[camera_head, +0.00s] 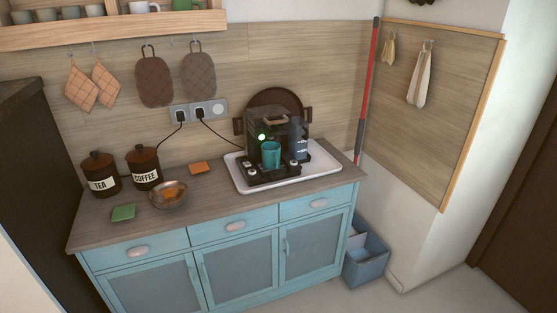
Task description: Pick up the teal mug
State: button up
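The teal mug (271,155) stands upright at the front of the dark coffee machine (268,133), which sits on a white tray (322,169) toward the right end of the counter. The mug's front is unobstructed. I cannot make out its handle. My gripper does not show in this view.
On the wooden counter (222,183) are a metal bowl (168,195), tea (101,173) and coffee (144,168) canisters, a green pad (123,212) and an orange pad (199,168). Cords run from the wall socket (198,111). A blue bin (366,261) and open floor lie right.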

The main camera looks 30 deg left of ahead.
aim_at(270, 151)
jog(key=u, duration=4.8)
jog(key=i, duration=0.15)
jog(key=z, duration=2.05)
jog(key=i, duration=1)
jog(key=u, duration=0.05)
jog(key=k, duration=0.25)
jog(key=u, duration=0.1)
